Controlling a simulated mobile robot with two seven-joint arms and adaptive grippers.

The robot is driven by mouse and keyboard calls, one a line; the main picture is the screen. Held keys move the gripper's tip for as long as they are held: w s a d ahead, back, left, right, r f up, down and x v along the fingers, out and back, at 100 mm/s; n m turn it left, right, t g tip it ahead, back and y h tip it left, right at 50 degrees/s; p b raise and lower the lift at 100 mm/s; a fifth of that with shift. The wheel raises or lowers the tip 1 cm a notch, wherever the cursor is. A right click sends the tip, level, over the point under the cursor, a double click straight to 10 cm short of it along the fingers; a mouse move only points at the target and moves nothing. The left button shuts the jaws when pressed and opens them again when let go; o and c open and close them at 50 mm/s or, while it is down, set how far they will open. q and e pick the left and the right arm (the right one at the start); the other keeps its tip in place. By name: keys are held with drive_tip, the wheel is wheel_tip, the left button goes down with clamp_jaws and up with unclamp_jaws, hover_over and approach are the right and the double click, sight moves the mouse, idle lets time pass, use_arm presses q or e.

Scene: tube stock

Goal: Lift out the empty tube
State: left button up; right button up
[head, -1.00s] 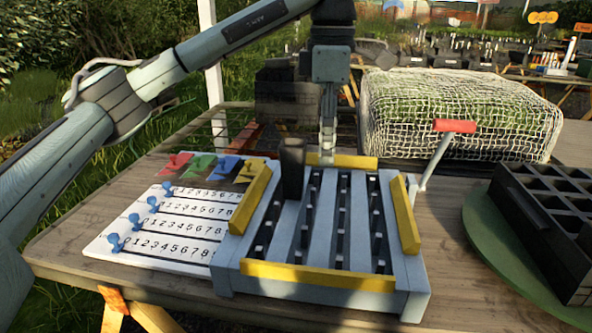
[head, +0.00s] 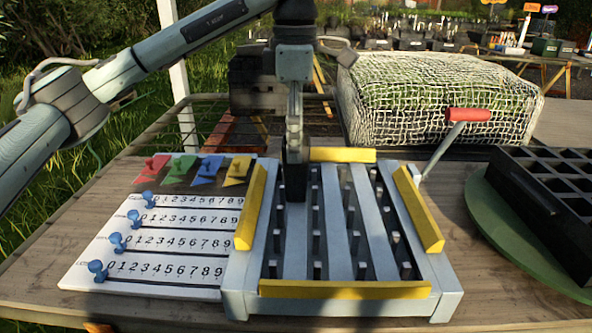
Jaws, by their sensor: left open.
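A black square tube (head: 296,184) stands upright in the grey slotted rack (head: 236,292), near its back left. My left gripper (head: 295,146) points straight down at the tube's top. Its jaws are open, and I cannot tell whether the fingers are beside the tube or just above it. The fingers hide part of the tube's top, so I cannot see inside it. The rack has yellow strips (head: 345,290) along its edges and rows of small grey pegs in its slots. My right gripper is not in view.
A white number board (head: 85,272) with blue pegs lies left of the rack, with coloured tags (head: 152,168) behind it. A black cell tray (head: 540,215) on a green disc (head: 486,205) stands right. A red-handled tool (head: 468,115) and a netted bed (head: 440,95) are behind.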

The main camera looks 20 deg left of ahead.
sight(296, 170)
use_arm(q)
wheel_tip(296, 170, down, 5)
drive_tip(key=shift+w+f+p, duration=0.15)
drive_tip(key=shift+f+p, duration=0.05)
drive_tip(key=shift+p, duration=0.15)
drive_tip(key=shift+c, duration=1.4)
drive_tip(key=c, duration=0.7)
drive_tip(key=shift+o, duration=0.2)
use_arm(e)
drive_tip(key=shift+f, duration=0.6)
